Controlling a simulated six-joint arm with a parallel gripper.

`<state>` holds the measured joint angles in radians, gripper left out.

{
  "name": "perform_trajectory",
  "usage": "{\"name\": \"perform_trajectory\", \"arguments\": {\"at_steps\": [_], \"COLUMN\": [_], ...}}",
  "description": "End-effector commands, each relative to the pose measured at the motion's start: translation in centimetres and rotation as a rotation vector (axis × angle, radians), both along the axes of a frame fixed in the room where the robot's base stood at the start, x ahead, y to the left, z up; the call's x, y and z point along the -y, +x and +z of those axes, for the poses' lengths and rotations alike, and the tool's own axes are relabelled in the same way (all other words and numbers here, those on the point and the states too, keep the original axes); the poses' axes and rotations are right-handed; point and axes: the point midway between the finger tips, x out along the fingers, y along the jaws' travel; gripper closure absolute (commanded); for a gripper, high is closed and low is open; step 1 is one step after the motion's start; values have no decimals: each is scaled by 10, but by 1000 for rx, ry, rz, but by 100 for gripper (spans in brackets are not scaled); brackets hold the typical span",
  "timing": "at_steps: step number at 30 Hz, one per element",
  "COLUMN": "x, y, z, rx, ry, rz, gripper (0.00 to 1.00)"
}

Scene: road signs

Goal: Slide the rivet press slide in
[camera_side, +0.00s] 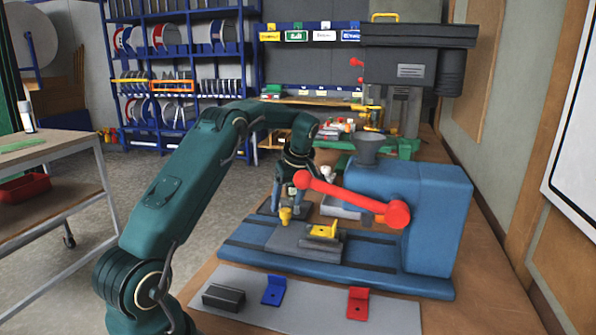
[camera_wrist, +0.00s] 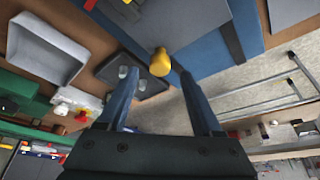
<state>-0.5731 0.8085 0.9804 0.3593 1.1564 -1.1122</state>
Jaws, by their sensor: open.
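The blue rivet press (camera_side: 420,205) stands on the bench with its red lever (camera_side: 345,190) angled up to the left. Its grey slide (camera_side: 285,238) sits on the blue base, left of the press body. A yellow bracket (camera_side: 325,230) lies on the slide. A yellow knob (camera_side: 285,215) stands at the slide's left end; it also shows in the wrist view (camera_wrist: 160,62). My gripper (camera_side: 287,197) is open just above the knob. In the wrist view, the knob appears between and slightly beyond my fingertips (camera_wrist: 158,75); I see no contact.
In front, a grey mat (camera_side: 310,305) holds a dark block (camera_side: 223,297), a blue bracket (camera_side: 273,290) and a red bracket (camera_side: 357,303). A grey tray (camera_wrist: 45,50) lies behind the press base. A drill press (camera_side: 415,60) stands farther back. A cart (camera_side: 60,180) is at left.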

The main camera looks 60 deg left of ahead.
Motion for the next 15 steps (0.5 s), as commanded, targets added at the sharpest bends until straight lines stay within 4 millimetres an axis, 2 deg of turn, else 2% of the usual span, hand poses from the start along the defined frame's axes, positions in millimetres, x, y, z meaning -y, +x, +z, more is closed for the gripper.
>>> {"name": "perform_trajectory", "arguments": {"at_steps": [1,6,15], "x": [3,9,10], "y": [1,1,0], "z": [8,22,23], "rx": [4,3,0], "ry": [2,1,-1], "rz": [-2,-1,0], "gripper": [33,33,33]}}
